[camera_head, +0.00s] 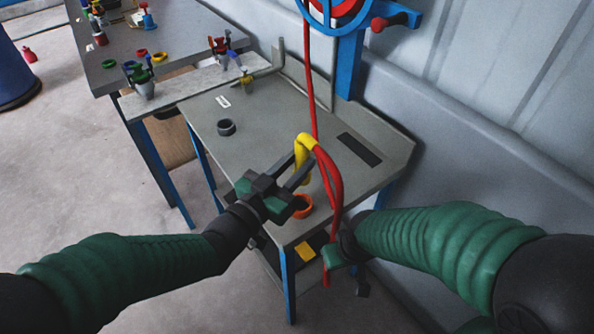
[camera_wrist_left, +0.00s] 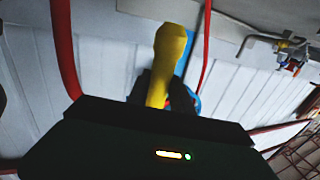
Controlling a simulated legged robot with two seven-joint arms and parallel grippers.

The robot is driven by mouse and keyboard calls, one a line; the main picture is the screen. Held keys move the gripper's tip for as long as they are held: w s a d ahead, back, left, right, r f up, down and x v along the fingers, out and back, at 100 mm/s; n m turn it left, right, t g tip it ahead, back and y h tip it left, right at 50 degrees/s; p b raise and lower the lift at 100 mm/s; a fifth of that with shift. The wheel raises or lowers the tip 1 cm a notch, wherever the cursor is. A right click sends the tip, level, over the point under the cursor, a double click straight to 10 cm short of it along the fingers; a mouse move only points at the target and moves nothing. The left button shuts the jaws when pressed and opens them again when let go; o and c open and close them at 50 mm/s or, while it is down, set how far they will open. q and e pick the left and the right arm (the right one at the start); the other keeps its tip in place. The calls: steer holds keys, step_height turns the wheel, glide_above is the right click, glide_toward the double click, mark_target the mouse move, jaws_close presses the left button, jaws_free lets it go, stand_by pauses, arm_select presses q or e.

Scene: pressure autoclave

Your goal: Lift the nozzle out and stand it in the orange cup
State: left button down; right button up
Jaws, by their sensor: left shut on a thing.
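My left gripper (camera_head: 304,165) is shut on the nozzle, which also shows in the left wrist view (camera_wrist_left: 168,60). The nozzle's lower end points down above the orange cup (camera_head: 306,209). Whether the tip is inside the cup's rim, I cannot tell. The cup is at the table's front edge, partly hidden by my left gripper.
A dark grey ring-shaped holder (camera_head: 227,127) stands empty on the grey table (camera_head: 262,130). A black pad (camera_head: 359,149) lies at the table's right. A blue hose reel (camera_head: 335,12) stands behind. Another bench (camera_head: 150,42) at back left carries several small coloured parts. The table's middle is clear.

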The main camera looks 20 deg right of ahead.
arm_select(q)
steer(key=shift+a, duration=0.1)
step_height(320, 180, down, 6)
steer(key=b, duration=0.5)
steer(key=shift+r, duration=0.1)
steer(key=shift+f+b, duration=1.85)
steer(key=shift+f, duration=0.35)
stand_by(1.1)
steer(key=c, duration=1.1)
jaws_free()
steer(key=shift+o, duration=0.2)
